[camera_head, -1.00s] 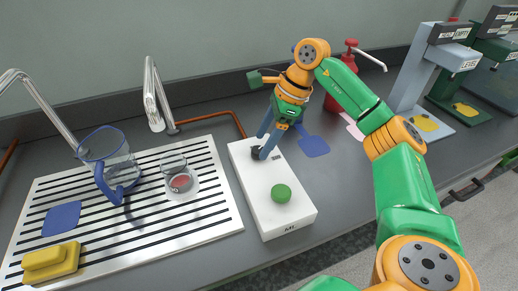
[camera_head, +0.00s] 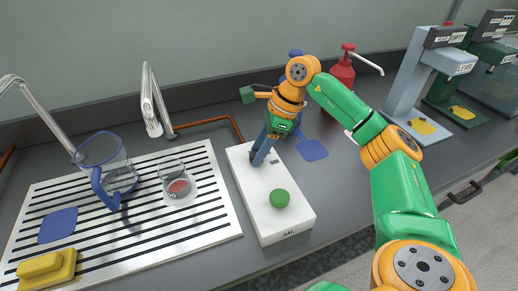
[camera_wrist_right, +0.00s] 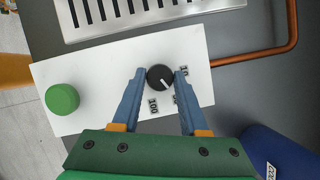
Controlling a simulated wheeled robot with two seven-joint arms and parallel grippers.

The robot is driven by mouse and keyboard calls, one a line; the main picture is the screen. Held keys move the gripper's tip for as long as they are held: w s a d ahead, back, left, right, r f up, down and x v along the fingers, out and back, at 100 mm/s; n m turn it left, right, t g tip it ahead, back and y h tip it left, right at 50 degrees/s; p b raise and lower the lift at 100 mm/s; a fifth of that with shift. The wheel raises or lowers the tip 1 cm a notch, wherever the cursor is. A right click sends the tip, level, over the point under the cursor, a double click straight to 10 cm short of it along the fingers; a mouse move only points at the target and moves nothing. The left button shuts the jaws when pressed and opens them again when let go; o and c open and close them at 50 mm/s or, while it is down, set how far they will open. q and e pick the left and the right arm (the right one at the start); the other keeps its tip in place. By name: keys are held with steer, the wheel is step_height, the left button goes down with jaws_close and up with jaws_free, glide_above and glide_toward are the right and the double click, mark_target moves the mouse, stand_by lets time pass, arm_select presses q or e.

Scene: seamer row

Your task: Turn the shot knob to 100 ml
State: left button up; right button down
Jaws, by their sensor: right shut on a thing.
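The shot knob (camera_wrist_right: 160,77) is a round black dial with a white pointer line, on a white box (camera_head: 262,211) that also has a green button (camera_head: 279,198). In the right wrist view the pointer slants toward the lower right, and small number labels (camera_wrist_right: 153,105) sit around the knob, too small to read surely. My right gripper (camera_wrist_right: 158,74) has its blue fingers on both sides of the knob, shut on it. In the head view the right gripper (camera_head: 256,161) hides most of the knob. My left gripper is not in view.
A drain tray (camera_head: 214,195) with a blue-handled jug (camera_head: 113,170), a small glass cup (camera_head: 171,168) and a yellow sponge (camera_head: 46,268) lies left of the box. A tap (camera_head: 151,112), copper pipe (camera_head: 205,120) and red pump bottle (camera_head: 341,72) stand behind.

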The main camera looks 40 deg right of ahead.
steer(key=m+h, duration=0.1)
steer(key=m, duration=0.2)
steer(key=m+t, duration=0.1)
steer(key=m, duration=0.2)
steer(key=shift+s+a+t+h, duration=0.15)
steer(key=shift+t+h, duration=0.15)
steer(key=shift+h, duration=0.1)
steer(key=m+h, duration=0.1)
steer(key=m, duration=0.1)
steer(key=m+h, duration=0.1)
steer(key=m, duration=0.2)
steer(key=shift+a+m+t+b, duration=0.15)
steer(key=shift+m+t+b, duration=0.15)
steer(key=shift+b, duration=0.05)
steer(key=shift+c, duration=2.1)
jaws_free()
steer(key=shift+r, duration=0.15)
steer(key=v, duration=0.7)
